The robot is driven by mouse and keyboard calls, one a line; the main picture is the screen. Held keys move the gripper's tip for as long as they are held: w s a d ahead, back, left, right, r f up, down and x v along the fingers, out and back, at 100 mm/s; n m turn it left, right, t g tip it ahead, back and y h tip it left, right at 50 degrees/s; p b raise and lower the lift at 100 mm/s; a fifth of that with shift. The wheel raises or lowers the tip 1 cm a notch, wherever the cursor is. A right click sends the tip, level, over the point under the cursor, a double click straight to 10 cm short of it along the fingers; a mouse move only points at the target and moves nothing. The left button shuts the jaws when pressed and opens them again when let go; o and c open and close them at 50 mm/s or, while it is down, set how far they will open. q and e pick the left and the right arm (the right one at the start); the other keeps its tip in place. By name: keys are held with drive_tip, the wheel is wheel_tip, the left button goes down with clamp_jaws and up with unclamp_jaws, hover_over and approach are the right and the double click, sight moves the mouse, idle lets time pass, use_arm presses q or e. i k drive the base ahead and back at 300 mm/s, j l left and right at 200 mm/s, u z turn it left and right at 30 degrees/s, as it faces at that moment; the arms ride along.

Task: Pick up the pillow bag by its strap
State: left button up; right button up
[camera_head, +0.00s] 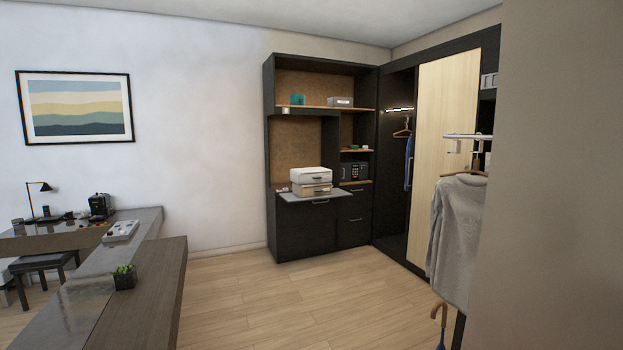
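I cannot make out a pillow bag or a strap for certain in the head view. Two stacked box-like items, a white one (311,174) on top of a beige one (311,189), sit on the pull-out shelf (316,197) of the dark cabinet (290,235). They are too small to tell whether either is a bag. Neither of my grippers is in view.
Open wood floor (290,300) lies ahead. A long dark counter (160,270) with a small plant (125,277) runs along the left. A beige wall (555,200) blocks the near right, beside a hanging grey garment (458,240). A wardrobe (450,140) stands behind.

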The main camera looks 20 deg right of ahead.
sight(309, 175)
drive_tip(key=u, duration=0.45)
drive_tip(key=i+u, duration=0.1)
drive_tip(key=u, duration=0.3)
drive_tip(key=l+u, duration=0.15)
drive_tip(key=u, duration=0.3)
drive_tip(key=i+u, duration=0.1)
drive_tip(key=u, duration=0.35)
drive_tip(key=l+u, duration=0.15)
drive_tip(key=u, duration=0.25)
drive_tip(key=l+u, duration=0.25)
drive_tip(key=i+l+u, duration=0.1)
drive_tip(key=u, duration=0.2)
drive_tip(key=l+u, duration=0.1)
drive_tip(key=l, duration=0.55)
drive_tip(key=l+z, duration=0.1)
drive_tip(key=l, duration=0.5)
drive_tip(key=i+l+z, duration=0.15)
drive_tip(key=l, duration=1.1)
drive_tip(key=k+l+z, duration=0.1)
drive_tip(key=l, duration=1.85)
drive_tip(key=i, duration=0.05)
